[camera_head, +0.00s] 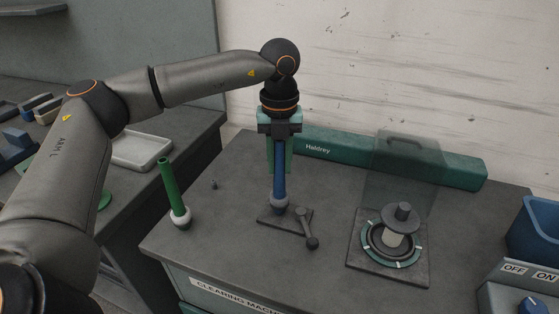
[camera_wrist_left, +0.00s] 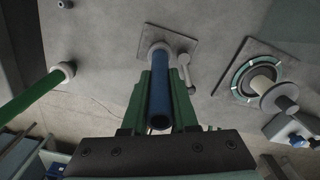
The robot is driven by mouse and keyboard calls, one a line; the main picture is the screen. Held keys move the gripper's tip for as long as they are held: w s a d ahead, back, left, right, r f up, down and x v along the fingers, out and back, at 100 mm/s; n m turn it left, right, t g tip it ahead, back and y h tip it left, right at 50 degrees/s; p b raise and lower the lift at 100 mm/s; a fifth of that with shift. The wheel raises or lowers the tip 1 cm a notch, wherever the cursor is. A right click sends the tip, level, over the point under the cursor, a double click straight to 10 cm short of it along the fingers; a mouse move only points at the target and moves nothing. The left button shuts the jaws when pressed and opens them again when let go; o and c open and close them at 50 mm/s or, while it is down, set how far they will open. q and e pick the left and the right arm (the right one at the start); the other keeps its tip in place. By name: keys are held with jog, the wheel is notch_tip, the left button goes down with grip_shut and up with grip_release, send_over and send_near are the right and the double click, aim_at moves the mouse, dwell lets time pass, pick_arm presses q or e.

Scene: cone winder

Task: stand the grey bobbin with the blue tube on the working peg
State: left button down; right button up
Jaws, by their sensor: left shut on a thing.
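The blue tube (camera_head: 279,184) is upright, with the rounded grey bobbin (camera_head: 280,205) at its lower end. My left gripper (camera_head: 279,168) points down and is shut on the blue tube. The bobbin is over a dark square plate (camera_head: 265,217) with a small lever (camera_head: 310,240) on its right side. I cannot tell whether the bobbin rests on the plate; any peg there is hidden beneath it. In the left wrist view the tube (camera_wrist_left: 160,100) runs between the green fingers, with the pale bobbin end (camera_wrist_left: 159,49) over the plate. My right gripper is not in view.
A green tube with a pale bobbin (camera_head: 175,192) stands at the left, near a small pin (camera_head: 214,184). A round device with a clear shield (camera_head: 400,165) stands right. A long green housing (camera_head: 400,162) lines the back. A blue bin (camera_head: 535,230) is far right.

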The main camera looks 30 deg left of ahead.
pick_arm(q)
jog(key=shift+f, duration=0.15)
jog(key=shift+f+b, duration=0.3)
jog(key=shift+f, duration=0.05)
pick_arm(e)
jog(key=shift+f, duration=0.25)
pick_arm(q)
jog(key=c, duration=0.6)
grip_release()
jog(key=shift+w+r, duration=0.1)
jog(key=shift+r, duration=0.6)
notch_tip(320, 180, up, 11)
jog(key=shift+r+p, duration=0.1)
jog(key=shift+p, duration=0.5)
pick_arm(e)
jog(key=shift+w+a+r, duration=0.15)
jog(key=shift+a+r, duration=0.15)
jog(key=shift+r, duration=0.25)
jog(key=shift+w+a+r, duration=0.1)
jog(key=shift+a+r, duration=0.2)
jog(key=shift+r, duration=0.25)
